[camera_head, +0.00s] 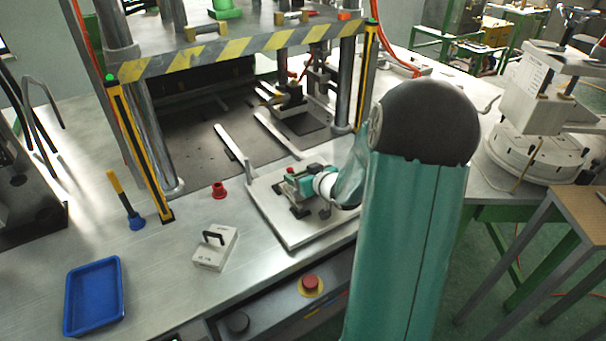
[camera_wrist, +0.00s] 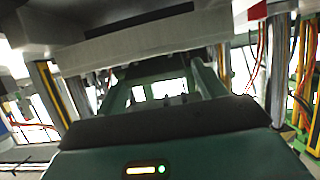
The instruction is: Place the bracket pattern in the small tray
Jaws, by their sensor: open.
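A small blue tray (camera_head: 70,318) lies on the front left of the metal bench in the head view. It looks empty. My gripper (camera_head: 311,211) is low over the pale plate (camera_head: 264,203) in front of the press, well right of the tray. Its dark fingers are apart. I cannot make out a bracket pattern for sure; anything between or under the fingers is too small or hidden. In the wrist view, a dark green housing with a lit bar fills the bottom, and no fingertips or pattern show.
A press (camera_head: 238,46) with a striped beam and posts stands behind the plate. A white block with a black handle (camera_head: 205,255), a red cup-like part (camera_head: 219,190) and a blue-based tool (camera_head: 136,222) stand between plate and tray. A red button (camera_head: 310,282) is on the bench front.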

